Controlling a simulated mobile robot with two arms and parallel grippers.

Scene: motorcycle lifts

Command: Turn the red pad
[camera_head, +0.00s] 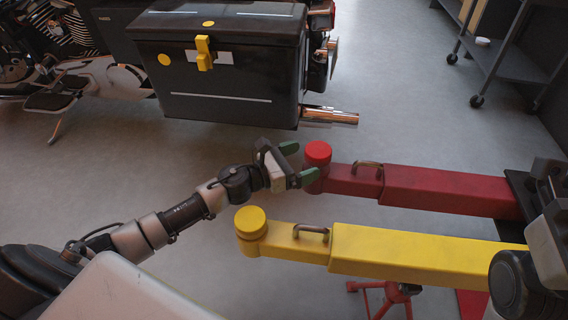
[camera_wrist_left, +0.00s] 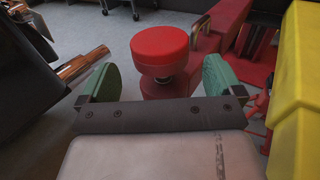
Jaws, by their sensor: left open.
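The red pad (camera_head: 318,152) is a round disc on top of the end of a red lift arm (camera_head: 430,190). My left gripper (camera_head: 301,162) is open, with green fingertips just left of the pad. In the wrist view my left gripper (camera_wrist_left: 160,82) has one finger on each side of the arm end below the pad, and nothing is held. I cannot tell whether a finger touches it. My right gripper is not in view.
A yellow lift arm (camera_head: 420,255) with its own yellow pad (camera_head: 250,221) lies in front of the red one. A motorcycle with a black case (camera_head: 230,70) stands behind, its exhaust pipe (camera_head: 330,116) close by. A wheeled cart (camera_head: 505,55) stands at the back right.

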